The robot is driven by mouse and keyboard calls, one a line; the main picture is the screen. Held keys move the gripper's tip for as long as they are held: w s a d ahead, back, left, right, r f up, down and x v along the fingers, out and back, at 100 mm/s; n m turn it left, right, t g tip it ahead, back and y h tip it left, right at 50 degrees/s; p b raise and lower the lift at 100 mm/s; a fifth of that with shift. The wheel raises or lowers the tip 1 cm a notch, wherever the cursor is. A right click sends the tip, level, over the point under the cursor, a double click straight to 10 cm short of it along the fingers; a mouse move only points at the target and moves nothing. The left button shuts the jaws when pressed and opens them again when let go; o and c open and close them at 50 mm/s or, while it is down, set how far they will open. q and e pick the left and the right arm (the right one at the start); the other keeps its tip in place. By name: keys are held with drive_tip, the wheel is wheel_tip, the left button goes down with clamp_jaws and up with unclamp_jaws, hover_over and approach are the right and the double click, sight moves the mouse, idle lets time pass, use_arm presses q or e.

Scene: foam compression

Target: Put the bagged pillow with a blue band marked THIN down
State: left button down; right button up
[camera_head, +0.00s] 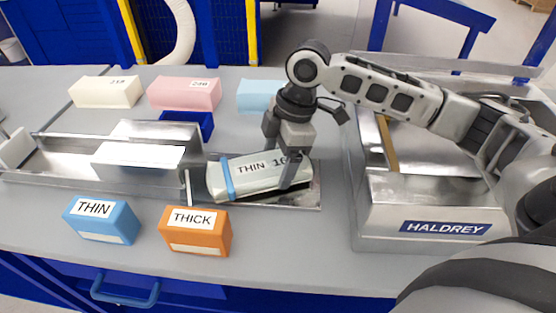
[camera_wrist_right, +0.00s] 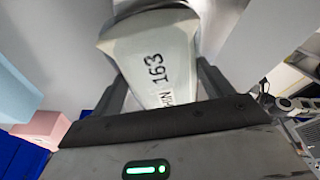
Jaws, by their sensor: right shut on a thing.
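The bagged pillow (camera_head: 244,177) is pale, with a blue band (camera_head: 227,178) near its left end and the word THIN with a number beside it. My right gripper (camera_head: 290,182) is shut on the pillow near its right end, fingers on either side. The pillow is at the metal tray (camera_head: 312,195) in the middle of the table; I cannot tell whether it touches the tray floor. My left gripper is not in view.
A blue THIN block (camera_head: 100,219) and an orange THICK block (camera_head: 196,232) stand in front. Cream (camera_head: 106,92), pink (camera_head: 186,94) and light blue (camera_head: 261,96) blocks stand behind. A metal press (camera_head: 140,150) is left; the HALDREY machine (camera_head: 440,225) is right.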

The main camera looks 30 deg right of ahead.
drive_tip(key=shift+f, duration=0.5)
drive_tip(key=o, duration=0.9)
drive_tip(key=v, duration=1.2)
drive_tip(key=x, duration=1.1)
drive_tip(key=shift+a+f, duration=0.1)
drive_tip(key=shift+f, duration=0.25)
drive_tip(key=shift+w+r, duration=0.15)
drive_tip(key=shift+r, duration=1.6)
